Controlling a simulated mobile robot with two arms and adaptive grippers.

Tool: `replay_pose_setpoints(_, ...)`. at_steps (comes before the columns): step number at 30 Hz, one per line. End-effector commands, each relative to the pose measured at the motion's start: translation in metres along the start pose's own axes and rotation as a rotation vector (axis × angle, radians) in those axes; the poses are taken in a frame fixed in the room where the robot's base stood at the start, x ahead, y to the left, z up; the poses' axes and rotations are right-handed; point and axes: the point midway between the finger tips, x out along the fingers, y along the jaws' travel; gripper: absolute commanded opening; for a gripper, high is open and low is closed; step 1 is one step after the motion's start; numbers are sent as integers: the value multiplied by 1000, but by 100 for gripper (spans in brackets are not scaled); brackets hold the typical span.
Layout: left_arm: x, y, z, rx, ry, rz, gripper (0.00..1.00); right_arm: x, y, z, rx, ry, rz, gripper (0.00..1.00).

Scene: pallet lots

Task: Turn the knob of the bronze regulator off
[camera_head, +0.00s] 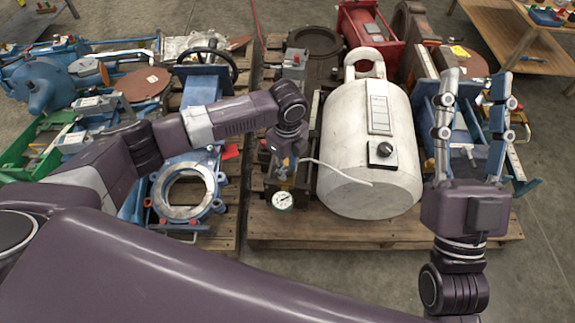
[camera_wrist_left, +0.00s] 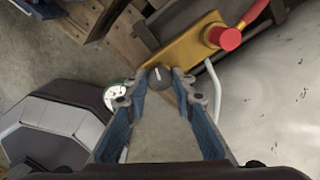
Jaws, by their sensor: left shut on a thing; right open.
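The bronze regulator (camera_wrist_left: 190,48) is a gold-coloured body in the left wrist view, with a dark round knob (camera_wrist_left: 158,78) at its near end. A red button (camera_wrist_left: 226,38) sits at its other end, and a white-faced gauge (camera_wrist_left: 115,96) shows beside the knob. In the head view the gauge (camera_head: 283,200) hangs low in front of the regulator, which my left arm mostly hides. My left gripper (camera_wrist_left: 160,80) is shut on the knob, one fingertip on each side. My right gripper (camera_head: 474,92) is open and empty, fingers upward, at the right.
A big white tank (camera_head: 345,140) with a black dial stands just right of the regulator on a wooden pallet (camera_head: 320,232). A thin white tube (camera_head: 335,170) runs from the regulator towards the tank. Blue machinery (camera_head: 190,185) crowds the left pallet. Bare floor lies at the far right.

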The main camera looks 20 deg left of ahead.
Motion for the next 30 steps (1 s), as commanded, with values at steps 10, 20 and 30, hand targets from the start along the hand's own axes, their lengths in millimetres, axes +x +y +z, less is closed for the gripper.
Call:
replay_pose_setpoints(10,-2,1,-1,114,2,2,0,-16,10,82,-17,-402,18,41)
replay_pose_setpoints(20,-1,1,0,194,1,2,0,-47,17,128,-23,-654,32,41)
replay_pose_setpoints(30,0,1,-1,201,1,2,0,-50,18,131,-24,-668,33,41)
